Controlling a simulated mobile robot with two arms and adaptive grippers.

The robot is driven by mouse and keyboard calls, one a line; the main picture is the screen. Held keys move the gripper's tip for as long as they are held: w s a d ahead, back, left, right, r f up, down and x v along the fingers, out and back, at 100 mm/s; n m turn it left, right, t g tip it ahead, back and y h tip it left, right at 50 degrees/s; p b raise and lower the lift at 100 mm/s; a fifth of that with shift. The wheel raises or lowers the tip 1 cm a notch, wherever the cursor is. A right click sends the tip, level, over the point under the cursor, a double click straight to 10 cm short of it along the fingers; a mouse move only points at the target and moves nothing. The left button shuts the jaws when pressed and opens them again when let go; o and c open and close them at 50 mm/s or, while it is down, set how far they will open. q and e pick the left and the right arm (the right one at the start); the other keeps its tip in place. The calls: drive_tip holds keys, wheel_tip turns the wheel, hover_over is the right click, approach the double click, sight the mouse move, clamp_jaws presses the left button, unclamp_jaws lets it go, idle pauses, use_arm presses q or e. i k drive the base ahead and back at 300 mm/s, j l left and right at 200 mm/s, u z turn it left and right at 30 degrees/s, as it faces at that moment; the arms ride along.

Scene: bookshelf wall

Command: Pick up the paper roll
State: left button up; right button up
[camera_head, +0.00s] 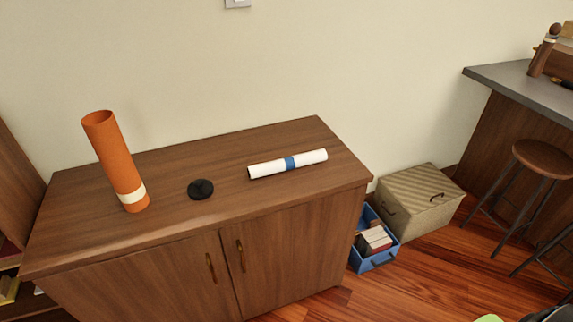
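A white paper roll (262,169) with a blue band around its middle lies on top of a brown wooden cabinet (225,150), right of the cabinet top's centre. It lies nearly left to right, with its right end slightly farther back. Neither of my grippers shows in the head view, so nothing is seen touching the roll.
An orange tube (115,160) with a cream band stands on the cabinet's left, beside a black disc (200,189). Right of the cabinet are a blue bin (381,259) and a woven box (417,205) on the floor. A stool (544,159) stands by a counter (525,88).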

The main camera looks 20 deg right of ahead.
sight(267, 168)
drive_tip(key=i+l, duration=0.15)
drive_tip(key=l, duration=0.25)
drive_tip(key=i+l, duration=0.15)
drive_tip(key=l, duration=0.2)
drive_tip(key=i+l, duration=0.15)
drive_tip(key=l, duration=0.25)
drive_tip(key=i+l, duration=0.1)
drive_tip(key=l, duration=0.25)
